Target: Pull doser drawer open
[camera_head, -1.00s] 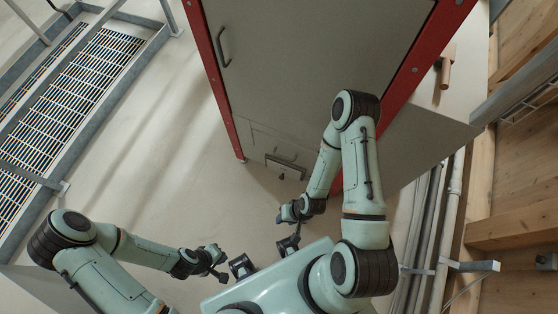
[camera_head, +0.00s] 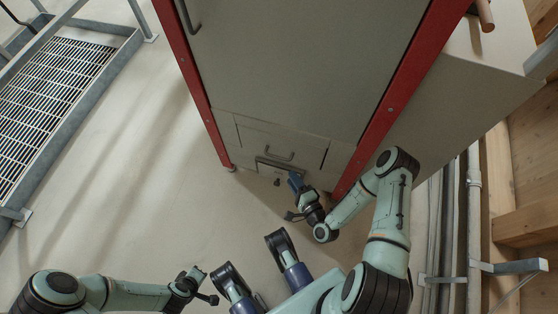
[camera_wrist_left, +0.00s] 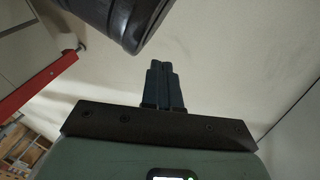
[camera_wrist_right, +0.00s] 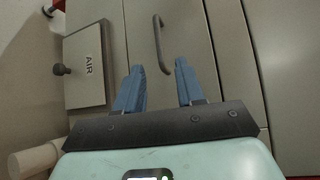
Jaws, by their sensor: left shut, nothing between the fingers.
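The doser drawer (camera_head: 245,135) is a grey panel low on the red-framed cabinet, with a dark bar handle (camera_head: 278,154). The handle also shows in the right wrist view (camera_wrist_right: 160,45), with the drawer front (camera_wrist_right: 185,45) around it. My right gripper (camera_head: 294,178) is just below the drawer; in the right wrist view its blue fingers (camera_wrist_right: 158,80) are apart and empty, pointing at the handle. I cannot tell the exact gap to the handle. My left gripper (camera_head: 196,272) is at the lower left, away from the cabinet; its fingers (camera_wrist_left: 163,75) are together and empty.
A box marked AIR (camera_wrist_right: 88,65) with a dark knob (camera_wrist_right: 62,69) sits beside the handle. A larger door with its own handle (camera_head: 187,15) is above. Pipes (camera_head: 450,220) run at the right; a railed grating (camera_head: 50,85) is at the left.

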